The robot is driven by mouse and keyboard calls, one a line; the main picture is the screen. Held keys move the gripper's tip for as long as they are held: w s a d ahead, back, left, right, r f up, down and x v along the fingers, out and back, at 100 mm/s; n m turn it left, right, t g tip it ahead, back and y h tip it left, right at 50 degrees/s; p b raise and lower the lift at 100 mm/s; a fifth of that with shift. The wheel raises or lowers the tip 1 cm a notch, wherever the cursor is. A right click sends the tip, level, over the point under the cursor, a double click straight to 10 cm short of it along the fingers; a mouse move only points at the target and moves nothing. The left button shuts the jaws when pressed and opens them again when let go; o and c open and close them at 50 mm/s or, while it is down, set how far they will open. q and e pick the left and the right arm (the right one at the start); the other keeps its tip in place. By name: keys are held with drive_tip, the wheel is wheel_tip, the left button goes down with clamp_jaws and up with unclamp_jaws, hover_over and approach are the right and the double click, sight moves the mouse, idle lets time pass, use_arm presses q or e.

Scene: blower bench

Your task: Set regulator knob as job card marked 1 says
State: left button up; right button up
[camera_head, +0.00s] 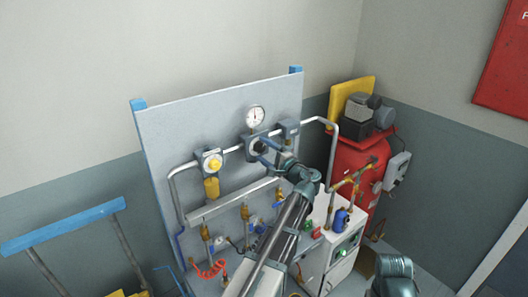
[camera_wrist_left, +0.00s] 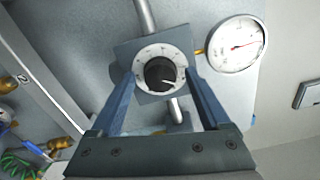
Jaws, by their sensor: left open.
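The black regulator knob (camera_wrist_left: 160,73) sits at the centre of a white marked dial on a grey square body. Its white pointer line points right and slightly down in the left wrist view. My left gripper (camera_wrist_left: 160,77) is open, with one blue finger on each side of the dial. I cannot tell whether the fingers touch anything. In the head view the knob (camera_head: 259,147) is a dark spot beside my left gripper (camera_head: 266,151). The gauge (camera_head: 255,116) above has a white face; its red needle shows in the left wrist view (camera_wrist_left: 235,44). No readable job card shows.
A yellow knob (camera_head: 214,163) sits on the same pipe to the left. Several valves and a coiled red hose (camera_head: 211,270) lie below on the bench. A red tank (camera_head: 360,165) stands right of the panel. A blue-topped rail (camera_head: 65,226) stands left.

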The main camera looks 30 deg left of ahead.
use_arm(q)
drive_tip(key=v, duration=1.4)
drive_tip(key=shift+w+a, duration=0.1)
drive_tip(key=s+d+f+n+g+h+b, duration=0.15)
drive_tip(key=s+d+f+h+b, duration=0.3)
drive_tip(key=f, duration=0.55)
drive_tip(key=s+d+f+g+h+b, duration=0.25)
drive_tip(key=s+d+f, duration=0.25)
drive_tip(key=f, duration=0.5)
drive_tip(key=s+d+f+n+g+h+b, duration=0.1)
drive_tip(key=s+d+f+h+b, duration=0.35)
drive_tip(key=f, duration=0.55)
drive_tip(key=s+d+f+g+h+b, duration=0.2)
drive_tip(key=s+d+f+h, duration=0.2)
drive_tip(key=s+d+f, duration=0.2)
drive_tip(key=s+d, duration=0.2)
drive_tip(key=d, duration=0.2)
drive_tip(key=shift+d, duration=0.15)
drive_tip(key=shift+n, duration=0.25)
